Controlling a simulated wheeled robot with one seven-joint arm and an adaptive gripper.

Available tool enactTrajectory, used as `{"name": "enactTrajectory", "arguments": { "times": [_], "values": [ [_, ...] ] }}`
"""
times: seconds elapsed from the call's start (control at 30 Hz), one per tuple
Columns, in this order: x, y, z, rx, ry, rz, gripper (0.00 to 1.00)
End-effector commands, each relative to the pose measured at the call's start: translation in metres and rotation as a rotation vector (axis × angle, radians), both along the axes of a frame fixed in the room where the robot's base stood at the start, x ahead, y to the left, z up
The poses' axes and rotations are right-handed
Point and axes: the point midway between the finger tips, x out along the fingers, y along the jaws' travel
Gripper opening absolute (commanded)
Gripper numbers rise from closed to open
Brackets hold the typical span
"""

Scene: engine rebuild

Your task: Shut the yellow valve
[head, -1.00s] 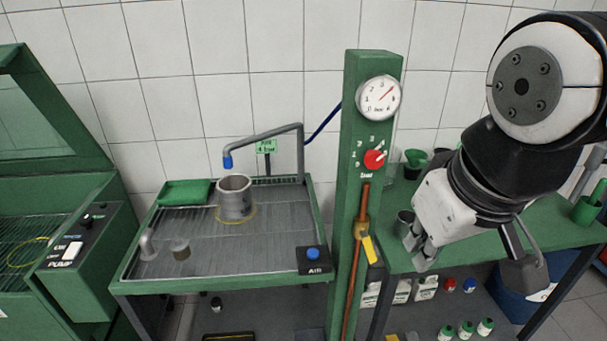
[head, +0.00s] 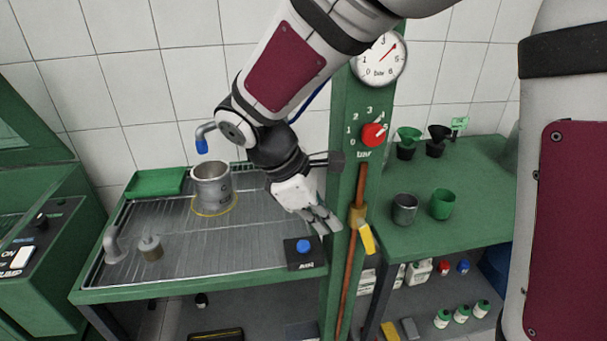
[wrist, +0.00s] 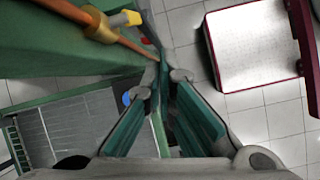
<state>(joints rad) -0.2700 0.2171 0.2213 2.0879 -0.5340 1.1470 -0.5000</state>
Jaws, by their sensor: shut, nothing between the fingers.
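The yellow valve handle (head: 367,238) hangs down and slightly right from a brass valve body (head: 357,216) on a copper pipe (head: 350,275), which runs down the green post. The handle lies at a small angle to the pipe. My gripper (head: 328,222) is shut and empty, just left of the valve, with its fingers pointing down and right. It looks apart from the handle. In the wrist view the handle (wrist: 130,18) and brass body (wrist: 99,25) show at the upper left, beyond my shut fingertips (wrist: 164,72).
The green post (head: 340,190) carries a gauge (head: 379,60) and a red knob (head: 374,135). The AIR button box (head: 305,252) sits on the wash tray's corner below my gripper. A grey cup (head: 404,209) and green cup (head: 441,204) stand on the right bench.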

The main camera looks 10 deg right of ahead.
Motion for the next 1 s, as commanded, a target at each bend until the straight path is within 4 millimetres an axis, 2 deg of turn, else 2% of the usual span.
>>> {"name": "enactTrajectory", "arguments": {
  "times": [0.03, 0.1, 0.3, 0.83, 1.0],
  "values": [
    [0.008, 0.007, -0.015, -0.020, 0.034, 0.047, 0.00],
    [0.015, 0.014, -0.028, -0.045, 0.071, 0.106, 0.00],
    [0.028, 0.028, -0.052, -0.090, 0.135, 0.213, 0.00],
    [0.030, 0.030, -0.059, -0.101, 0.152, 0.238, 0.00],
    [0.030, 0.020, -0.073, -0.101, 0.154, 0.236, 0.00]
  ]
}}
